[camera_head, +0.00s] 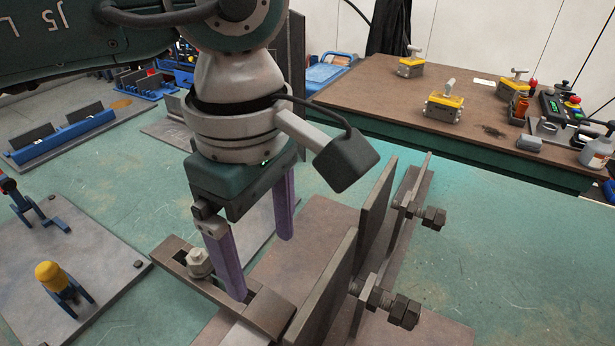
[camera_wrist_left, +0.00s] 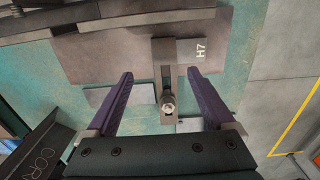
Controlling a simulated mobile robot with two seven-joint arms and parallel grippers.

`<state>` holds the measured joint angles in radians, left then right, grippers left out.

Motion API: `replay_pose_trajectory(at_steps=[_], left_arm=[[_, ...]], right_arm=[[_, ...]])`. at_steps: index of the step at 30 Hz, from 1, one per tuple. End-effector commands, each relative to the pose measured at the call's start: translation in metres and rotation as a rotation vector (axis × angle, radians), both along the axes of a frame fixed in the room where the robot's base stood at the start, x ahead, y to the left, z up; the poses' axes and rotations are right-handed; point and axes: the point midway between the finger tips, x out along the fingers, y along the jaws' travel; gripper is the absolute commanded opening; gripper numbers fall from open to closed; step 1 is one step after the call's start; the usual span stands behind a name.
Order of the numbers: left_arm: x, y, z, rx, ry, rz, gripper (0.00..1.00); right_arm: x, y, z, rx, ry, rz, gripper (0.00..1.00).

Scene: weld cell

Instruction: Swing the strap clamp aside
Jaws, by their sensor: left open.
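The strap clamp (camera_head: 180,259) is a flat, brown-grey slotted bar with a bolt and nut (camera_head: 198,262) standing through it. Its front end rests by the upright plates of the workpiece (camera_head: 325,290). In the left wrist view the strap clamp (camera_wrist_left: 167,57) runs up the middle, with the nut (camera_wrist_left: 168,107) near its lower part. My left gripper (camera_head: 262,268) has purple fingers pointing down over the strap. It is open; in the left wrist view its fingers (camera_wrist_left: 160,73) stand apart on either side of the strap, with gaps. My right gripper is not in view.
Upright plates with bolts (camera_head: 403,308) stand right of the gripper. A fixture plate with a yellow-capped toggle clamp (camera_head: 50,275) lies at left. Blue angle fixtures (camera_head: 65,138) are behind. A brown-topped bench (camera_head: 385,90) holds yellow magnets and bottles. The green table at right is clear.

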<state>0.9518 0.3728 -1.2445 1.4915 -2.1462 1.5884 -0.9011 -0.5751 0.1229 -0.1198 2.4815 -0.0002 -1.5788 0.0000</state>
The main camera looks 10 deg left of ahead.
Motion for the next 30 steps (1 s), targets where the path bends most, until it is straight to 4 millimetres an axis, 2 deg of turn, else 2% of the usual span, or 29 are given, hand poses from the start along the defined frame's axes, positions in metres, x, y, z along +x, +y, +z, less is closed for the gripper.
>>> replay_pose_trajectory(at_steps=[9,15,20,27,30], left_arm=[[-0.001,0.000,-0.057,0.001,0.005,0.001,0.88],[-0.001,0.000,-0.087,0.000,0.004,0.001,0.88],[0.000,0.000,-0.096,0.000,0.001,-0.001,0.88],[0.000,0.000,-0.096,0.000,0.000,-0.001,0.88],[0.000,0.000,-0.096,0.000,0.000,-0.001,0.77]], right_arm=[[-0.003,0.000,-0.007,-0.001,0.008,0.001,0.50],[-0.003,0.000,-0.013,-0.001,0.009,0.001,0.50],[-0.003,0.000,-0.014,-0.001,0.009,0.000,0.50],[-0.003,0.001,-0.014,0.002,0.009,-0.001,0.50],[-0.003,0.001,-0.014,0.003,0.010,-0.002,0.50]])
